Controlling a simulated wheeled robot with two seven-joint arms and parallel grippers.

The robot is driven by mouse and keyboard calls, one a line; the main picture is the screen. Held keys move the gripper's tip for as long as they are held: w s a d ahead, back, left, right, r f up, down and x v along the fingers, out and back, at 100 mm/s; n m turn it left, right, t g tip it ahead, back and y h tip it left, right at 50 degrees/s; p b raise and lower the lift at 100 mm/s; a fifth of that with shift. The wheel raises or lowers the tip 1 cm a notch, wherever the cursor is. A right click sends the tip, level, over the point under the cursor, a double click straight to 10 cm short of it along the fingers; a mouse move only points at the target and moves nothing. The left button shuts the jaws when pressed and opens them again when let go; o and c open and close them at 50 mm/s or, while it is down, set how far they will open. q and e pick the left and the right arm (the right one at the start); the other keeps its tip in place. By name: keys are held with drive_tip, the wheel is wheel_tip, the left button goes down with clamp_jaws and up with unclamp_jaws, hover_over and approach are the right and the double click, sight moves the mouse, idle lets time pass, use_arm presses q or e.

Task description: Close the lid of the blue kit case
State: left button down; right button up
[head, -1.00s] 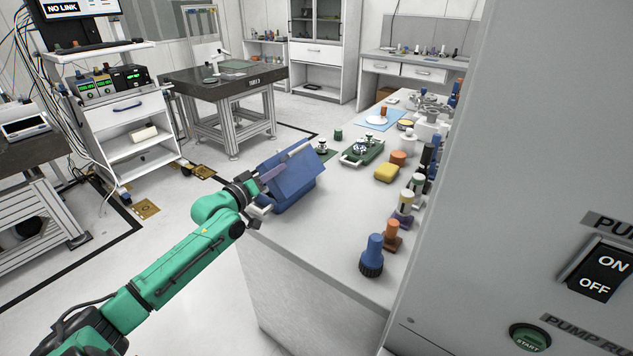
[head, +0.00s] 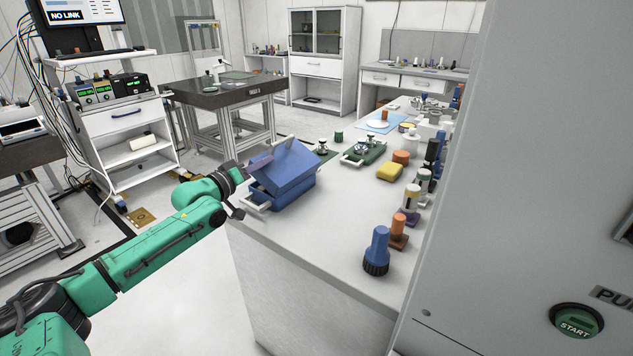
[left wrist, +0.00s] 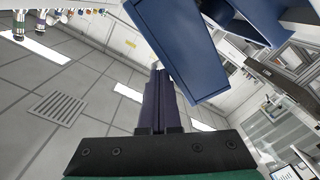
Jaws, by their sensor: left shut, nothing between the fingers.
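The blue kit case (head: 284,198) stands on the near left end of the white bench, a pale handle on its front. Its lid (head: 287,175) is tilted, partly open above the base. My left gripper (head: 262,160) is at the left side of the lid, fingers shut and empty. In the left wrist view the shut fingers (left wrist: 158,92) point toward a blue panel of the case (left wrist: 180,45) and overlap its edge. I cannot tell whether they touch it. My right gripper is not in view.
A grey cabinet (head: 540,180) rises at right. The bench front is clear.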

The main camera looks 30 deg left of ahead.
use_arm(q)
drive_tip(key=b, duration=0.2)
drive_tip(key=a+f+b, duration=0.1)
drive_tip(key=b, duration=0.1)
drive_tip(key=shift+w+a+f, duration=0.2)
drive_tip(key=shift+a+f, duration=0.05)
drive_tip(key=shift+f, duration=0.05)
drive_tip(key=shift+a+r, duration=0.1)
drive_tip(key=shift+a, duration=0.05)
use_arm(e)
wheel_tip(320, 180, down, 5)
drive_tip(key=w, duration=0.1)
use_arm(q)
drive_tip(key=shift+r, duration=0.1)
drive_tip(key=shift+a+r, duration=0.1)
drive_tip(key=a+f+p, duration=0.1)
drive_tip(key=p, duration=0.2)
drive_tip(key=shift+w+a, duration=0.1)
drive_tip(key=shift+a, duration=0.15)
drive_tip(key=shift+f, duration=0.35)
drive_tip(key=shift+d+r, duration=0.1)
drive_tip(key=shift+r, duration=0.2)
drive_tip(key=shift+d+r+p, duration=0.45)
drive_tip(key=shift+r, duration=0.05)
drive_tip(key=s+a+p, duration=0.1)
drive_tip(key=s+p, duration=0.6)
drive_tip(key=p, duration=0.6)
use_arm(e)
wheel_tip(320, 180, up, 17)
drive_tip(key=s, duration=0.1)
